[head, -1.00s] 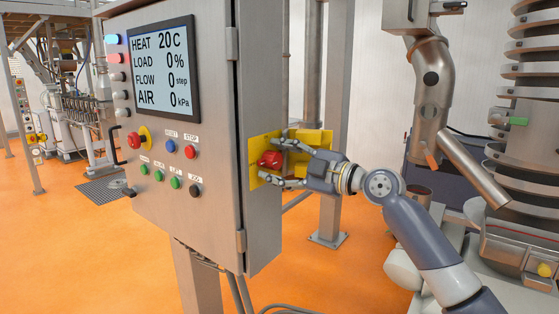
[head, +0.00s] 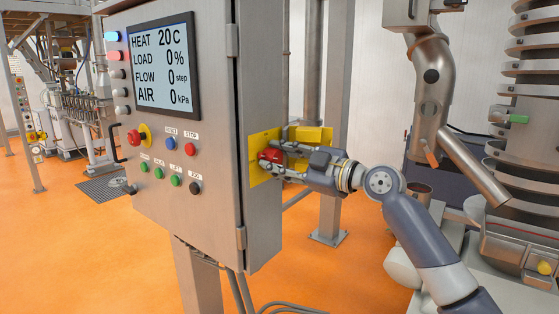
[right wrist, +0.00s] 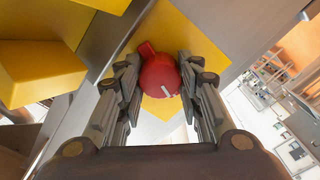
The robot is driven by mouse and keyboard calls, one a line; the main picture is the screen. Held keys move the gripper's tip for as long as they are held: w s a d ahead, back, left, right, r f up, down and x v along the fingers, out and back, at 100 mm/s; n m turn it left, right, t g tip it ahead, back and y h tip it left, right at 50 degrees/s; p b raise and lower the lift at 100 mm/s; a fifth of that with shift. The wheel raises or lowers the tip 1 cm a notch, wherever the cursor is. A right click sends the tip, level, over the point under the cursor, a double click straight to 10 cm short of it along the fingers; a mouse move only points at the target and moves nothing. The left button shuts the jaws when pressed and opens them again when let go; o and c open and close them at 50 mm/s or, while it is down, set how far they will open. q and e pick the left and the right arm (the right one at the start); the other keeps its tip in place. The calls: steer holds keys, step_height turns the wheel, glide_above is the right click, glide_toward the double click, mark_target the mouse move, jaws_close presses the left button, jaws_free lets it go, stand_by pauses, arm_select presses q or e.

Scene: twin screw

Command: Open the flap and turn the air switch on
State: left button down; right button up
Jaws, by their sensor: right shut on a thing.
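The red air switch (head: 268,155) sits on a yellow plate (head: 257,142) on the cabinet's right side. The yellow flap (head: 312,134) stands swung open, away from the switch, behind my right gripper. My right gripper (head: 276,160) reaches in from the right and is shut on the red switch. In the right wrist view the red knob (right wrist: 160,76) lies between both fingers (right wrist: 158,62), with a white mark on its face and a tab at upper left. The flap (right wrist: 38,75) is at the left there. My left gripper is not in view.
The grey cabinet (head: 262,90) carries a screen (head: 152,68) reading AIR 0 kPa, plus several buttons and lamps. A steel post (head: 333,120) stands behind the flap. Machinery with a steel pipe (head: 430,75) is at the right.

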steer(key=m, duration=0.3)
steer(key=shift+m, duration=0.4)
steer(key=m+p, duration=0.1)
steer(key=m, duration=0.2)
steer(key=shift+m, duration=0.3)
steer(key=m+p, duration=0.2)
steer(key=m, duration=0.2)
steer(key=m+p, duration=0.1)
steer(key=m, duration=0.2)
steer(key=shift+o, duration=0.5)
steer(key=shift+m+p, duration=0.3)
steer(key=shift+m, duration=0.2)
steer(key=shift+f, duration=0.1)
steer(key=o, duration=1)
